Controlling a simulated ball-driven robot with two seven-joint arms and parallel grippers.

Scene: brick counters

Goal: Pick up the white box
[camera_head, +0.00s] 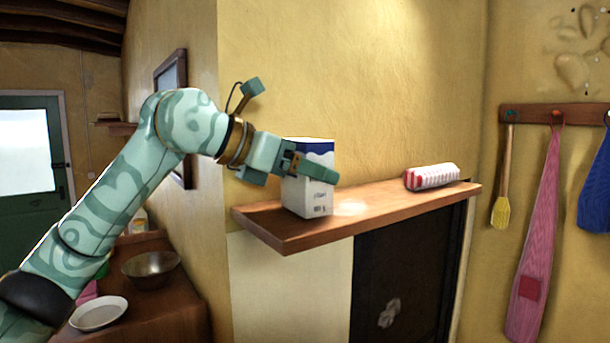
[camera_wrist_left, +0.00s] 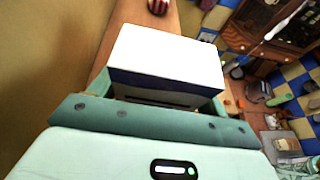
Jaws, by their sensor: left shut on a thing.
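The white box (camera_head: 308,196), with a dark blue band near its top, stands upright on the wooden wall shelf (camera_head: 330,235), near the shelf's left end. My left gripper (camera_head: 312,172) is shut on the upper part of the box, one finger showing across its near side. In the left wrist view the white box (camera_wrist_left: 168,55) sits between the fingers of my left gripper (camera_wrist_left: 155,95), its white top and blue band facing the camera. I cannot tell whether the box's base touches the shelf. My right gripper is in neither view.
A red and white package (camera_head: 432,177) lies at the shelf's right end, apart from the box. The wall is close behind the shelf. A lower counter at left holds a metal bowl (camera_head: 151,269) and a white plate (camera_head: 99,312). Textiles and a brush hang from a rack (camera_head: 560,115) at right.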

